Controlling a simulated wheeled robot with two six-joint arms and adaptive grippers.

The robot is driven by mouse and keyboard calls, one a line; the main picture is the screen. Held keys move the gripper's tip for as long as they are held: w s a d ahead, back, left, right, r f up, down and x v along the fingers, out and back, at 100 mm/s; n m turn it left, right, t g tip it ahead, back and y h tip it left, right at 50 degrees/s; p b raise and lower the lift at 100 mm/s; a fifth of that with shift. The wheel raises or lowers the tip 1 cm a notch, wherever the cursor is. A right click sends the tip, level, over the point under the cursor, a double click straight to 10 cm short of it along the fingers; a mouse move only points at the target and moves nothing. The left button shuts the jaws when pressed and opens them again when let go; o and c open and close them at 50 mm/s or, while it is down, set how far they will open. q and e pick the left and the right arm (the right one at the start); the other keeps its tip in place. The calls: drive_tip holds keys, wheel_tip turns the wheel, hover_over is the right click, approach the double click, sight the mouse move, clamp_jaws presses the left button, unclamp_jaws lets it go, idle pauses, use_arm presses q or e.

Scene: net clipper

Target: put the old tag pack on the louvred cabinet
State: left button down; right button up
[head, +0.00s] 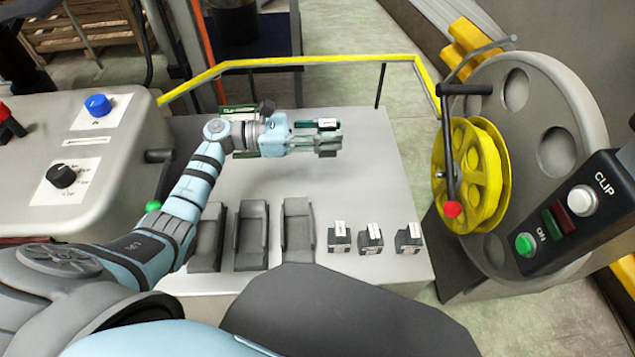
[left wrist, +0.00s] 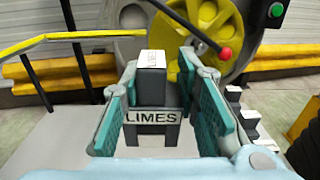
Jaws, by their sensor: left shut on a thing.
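My left gripper (head: 328,139) is shut on a small dark tag pack (head: 327,123) and holds it above the grey bench top. In the left wrist view the pack (left wrist: 151,80) sits upright between the two teal fingers (left wrist: 160,105). It has a white label on top and the word LIMES on the side facing the camera. I cannot tell from its look whether it is the old one. No louvres show, so I cannot pick out the louvred cabinet. My right gripper is not in view.
Several dark trays (head: 251,235) and similar white-labelled packs (head: 370,239) stand along the bench's (head: 370,180) near side. A yellow rail (head: 310,61) runs behind. A yellow reel (head: 470,175) on a grey wheel stands right. A control panel (head: 70,145) is left. The bench's far right is clear.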

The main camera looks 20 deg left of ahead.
use_arm(q)
wheel_tip(320, 180, down, 14)
drive_tip(key=b, duration=0.5)
drive_tip(key=shift+w+r, duration=0.1)
drive_tip(key=shift+r, duration=0.05)
drive_tip(key=c, duration=1.2)
unclamp_jaws()
